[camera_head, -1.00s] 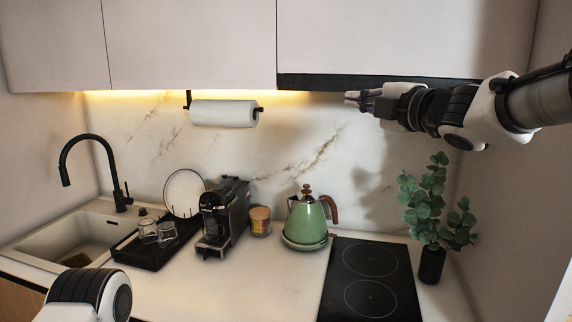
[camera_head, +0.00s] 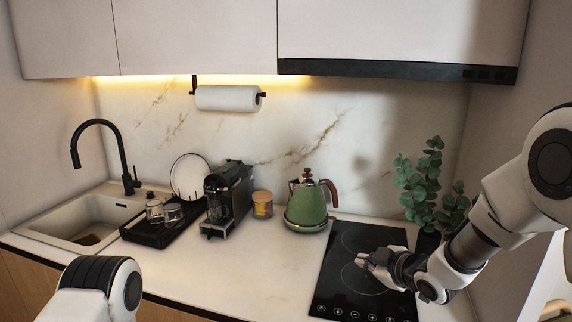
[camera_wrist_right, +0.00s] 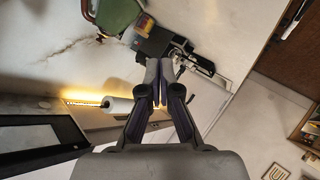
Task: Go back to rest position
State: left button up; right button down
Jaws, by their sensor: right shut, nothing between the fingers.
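My right gripper (camera_head: 366,260) is over the black cooktop (camera_head: 336,290) in the head view, with its arm coming in from the right. It is shut and empty. In the right wrist view its two fingers (camera_wrist_right: 159,66) meet at the tips with nothing between them. My left arm shows only as a white and black link at the lower left of the head view; the left gripper is not seen.
A green kettle (camera_head: 306,207) stands left of the cooktop. A coffee machine (camera_head: 228,198), a jar (camera_head: 262,205) and a black tray (camera_head: 150,233) with glasses are farther left, near the sink (camera_head: 75,222). A plant (camera_head: 420,180) stands behind my right arm. The front middle counter is clear.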

jog(key=s+d+f+m+g+h, duration=0.15)
jog(key=s+f, duration=0.25)
jog(key=f, duration=0.4)
jog(key=s+f+m+g, duration=0.1)
jog(key=s+f+m, duration=0.2)
jog(key=f, duration=0.5)
jog(key=s+d+f+m+g+h, duration=0.1)
jog(key=s+d+f+m+g, duration=0.1)
jog(key=s+f, duration=0.4)
jog(key=s+d+f+m+g+h+b, duration=0.1)
jog(key=s+f, duration=0.6)
jog(key=s, duration=0.9)
jog(key=s+d+f+m+g+h, duration=0.1)
jog(key=s+f+m+g, duration=0.4)
jog(key=s, duration=0.6)
notch_tip(320, 180, down, 2)
jog(key=shift+d+g+b, duration=0.3)
jog(key=shift+d+g, duration=0.05)
jog(key=shift+d, duration=0.55)
jog(key=shift+m+h, duration=0.25)
